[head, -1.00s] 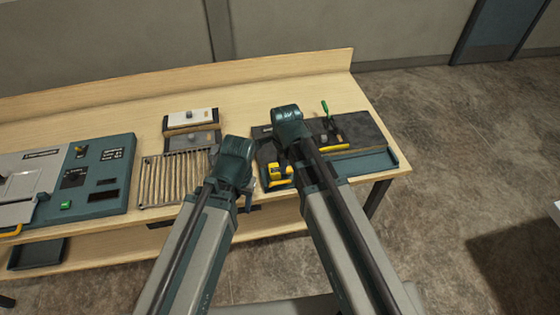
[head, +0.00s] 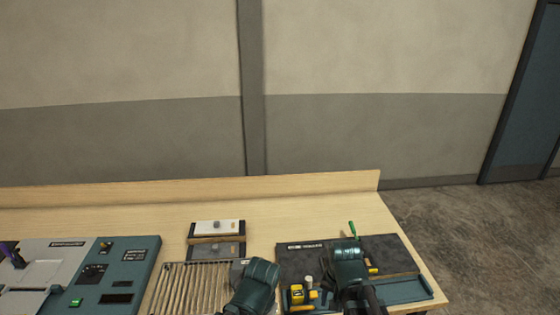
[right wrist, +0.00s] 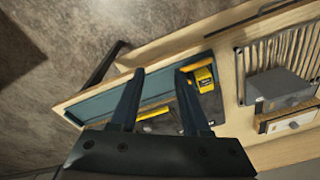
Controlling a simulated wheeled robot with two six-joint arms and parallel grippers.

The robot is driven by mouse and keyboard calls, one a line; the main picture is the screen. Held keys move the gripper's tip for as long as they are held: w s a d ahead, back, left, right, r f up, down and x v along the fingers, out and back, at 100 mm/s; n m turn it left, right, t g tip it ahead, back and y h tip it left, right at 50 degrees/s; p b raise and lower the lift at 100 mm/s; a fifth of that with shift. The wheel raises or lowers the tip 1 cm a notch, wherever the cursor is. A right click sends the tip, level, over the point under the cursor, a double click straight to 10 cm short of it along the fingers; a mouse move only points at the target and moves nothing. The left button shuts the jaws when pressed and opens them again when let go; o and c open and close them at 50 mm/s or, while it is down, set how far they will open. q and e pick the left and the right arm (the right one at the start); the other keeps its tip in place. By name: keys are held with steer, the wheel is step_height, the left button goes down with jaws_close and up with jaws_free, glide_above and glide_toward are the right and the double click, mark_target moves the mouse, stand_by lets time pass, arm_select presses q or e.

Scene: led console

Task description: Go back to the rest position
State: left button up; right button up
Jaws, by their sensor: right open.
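My right gripper (right wrist: 160,73) is open in the right wrist view, with nothing between its fingers. It points toward the blue-green front of the dark work mat (right wrist: 130,97) at the table's edge. In the head view only the upper joints of both my arms show, low in the picture. The left one is in front of the ribbed rack (head: 188,288); the right one covers part of the dark mat (head: 397,250). Both grippers are out of sight in the head view.
A blue-green console (head: 125,270) stands at left.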

arm_select(q)
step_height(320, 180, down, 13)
steer(key=b, duration=1.3)
arm_select(e)
steer(key=s+a+f+n, duration=0.4)
steer(key=f, duration=0.2)
steer(key=s+a+f+n+g+h, duration=0.1)
steer(key=s+a+f+n, duration=0.3)
steer(key=f, duration=0.3)
steer(key=shift+a, duration=0.4)
